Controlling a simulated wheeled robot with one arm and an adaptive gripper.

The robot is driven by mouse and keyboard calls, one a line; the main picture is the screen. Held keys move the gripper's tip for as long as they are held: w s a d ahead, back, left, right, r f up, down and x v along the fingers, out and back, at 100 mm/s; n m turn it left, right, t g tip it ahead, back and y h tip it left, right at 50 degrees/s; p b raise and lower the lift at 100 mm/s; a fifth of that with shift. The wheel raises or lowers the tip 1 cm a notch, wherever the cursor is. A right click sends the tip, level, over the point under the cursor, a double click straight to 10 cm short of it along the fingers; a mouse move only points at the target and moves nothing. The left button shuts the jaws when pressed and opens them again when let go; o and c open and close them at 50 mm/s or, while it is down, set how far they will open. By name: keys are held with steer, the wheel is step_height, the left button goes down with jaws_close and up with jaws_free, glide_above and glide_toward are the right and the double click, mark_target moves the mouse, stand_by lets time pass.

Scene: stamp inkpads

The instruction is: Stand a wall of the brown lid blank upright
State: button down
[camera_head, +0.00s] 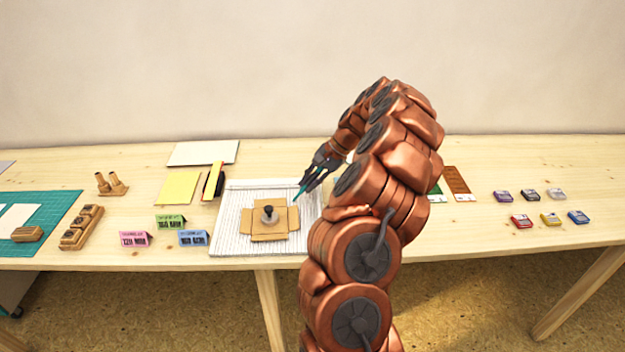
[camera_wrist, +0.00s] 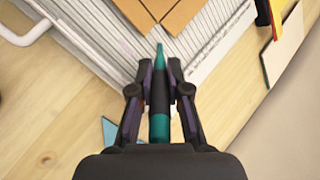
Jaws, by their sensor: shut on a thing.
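The brown lid blank (camera_head: 268,234) lies on a white ribbed board (camera_head: 232,212), with flaps around its middle. A round grey weight with a dark knob (camera_head: 269,214) sits on its centre. Whether any flap is tilted up is too small to tell. In the wrist view, a corner of the blank (camera_wrist: 165,12) shows at the top edge, with a crease line. My gripper (camera_head: 318,170) is shut on a teal and black pen-like tool (camera_wrist: 160,95). The teal tip points toward the blank, apart from it, above the ribbed board (camera_wrist: 95,40).
Pink, green and blue tent cards (camera_head: 193,238) stand left of the board. A yellow pad (camera_head: 178,187) and white sheet (camera_head: 203,152) lie behind them. Several small inkpads (camera_head: 551,218) sit at the right. Wooden stamps (camera_head: 82,226) stand at the left. Bare table lies between cards and stamps.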

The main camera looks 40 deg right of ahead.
steer(key=shift+w+a+p, duration=0.25)
steer(key=shift+w+a, duration=0.5)
steer(key=shift+a, duration=0.2)
steer(key=shift+w+a+p, duration=0.2)
steer(key=shift+w+a, duration=0.55)
steer(key=shift+a, duration=0.2)
steer(key=shift+s+a+r, duration=0.15)
steer(key=shift+s+r, duration=0.1)
steer(key=shift+r, duration=0.5)
steer(key=shift+s+a+r, duration=0.25)
steer(key=shift+s, duration=0.1)
steer(key=shift+s+a, duration=0.35)
steer(key=shift+s, duration=0.05)
steer(key=shift+d+r, duration=0.1)
step_height(320, 180, up, 8)
steer(key=w+d+p, duration=0.1)
steer(key=w+p, duration=0.1)
steer(key=p, duration=0.2)
steer(key=shift+d, duration=0.3)
steer(key=shift+w+a, duration=0.1)
stand_by(0.5)
